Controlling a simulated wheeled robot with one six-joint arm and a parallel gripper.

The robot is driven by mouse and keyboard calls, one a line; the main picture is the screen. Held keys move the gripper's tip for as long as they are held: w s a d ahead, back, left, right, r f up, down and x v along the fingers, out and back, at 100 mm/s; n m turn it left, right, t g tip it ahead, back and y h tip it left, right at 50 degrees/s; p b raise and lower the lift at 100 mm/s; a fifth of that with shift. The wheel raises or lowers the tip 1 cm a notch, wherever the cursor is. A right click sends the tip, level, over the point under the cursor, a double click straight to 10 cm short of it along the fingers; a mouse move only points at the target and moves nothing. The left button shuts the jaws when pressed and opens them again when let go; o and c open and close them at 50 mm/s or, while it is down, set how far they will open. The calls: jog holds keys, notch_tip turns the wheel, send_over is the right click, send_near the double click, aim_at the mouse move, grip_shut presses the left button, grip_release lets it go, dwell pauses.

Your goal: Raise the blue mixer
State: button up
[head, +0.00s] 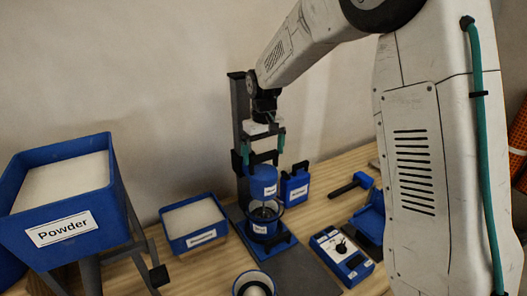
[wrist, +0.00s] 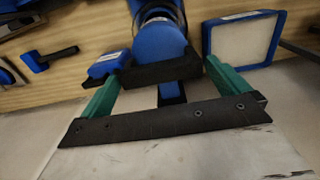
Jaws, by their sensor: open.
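The blue mixer (head: 263,181) is a blue cylinder with a white label, held on a dark upright stand (head: 240,115). Its lower end is at a clear container with a blue base (head: 264,225). My gripper (head: 263,152) is above the mixer, close to the stand, with its green fingers apart. In the wrist view the open fingers of my gripper (wrist: 163,70) are on either side of the mixer's black bracket (wrist: 160,73). The blue mixer body (wrist: 158,42) lies beyond the bracket. I cannot tell whether either finger touches it.
A blue Powder bin (head: 60,190) stands at left on a grey frame. A shallow blue tray (head: 194,222) is left of the stand. A blue labelled container (head: 296,184), a scale-like device (head: 342,255) and a black-handled tool (head: 350,186) are at right. A cup (head: 253,284) is in front.

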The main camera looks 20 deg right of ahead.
jog(key=c, duration=1.1)
notch_tip(320, 180, up, 13)
jog(key=shift+w, duration=0.1)
jog(key=o, duration=1.1)
jog(key=shift+r, duration=0.1)
notch_tip(320, 180, up, 8)
jog(key=shift+f, duration=0.2)
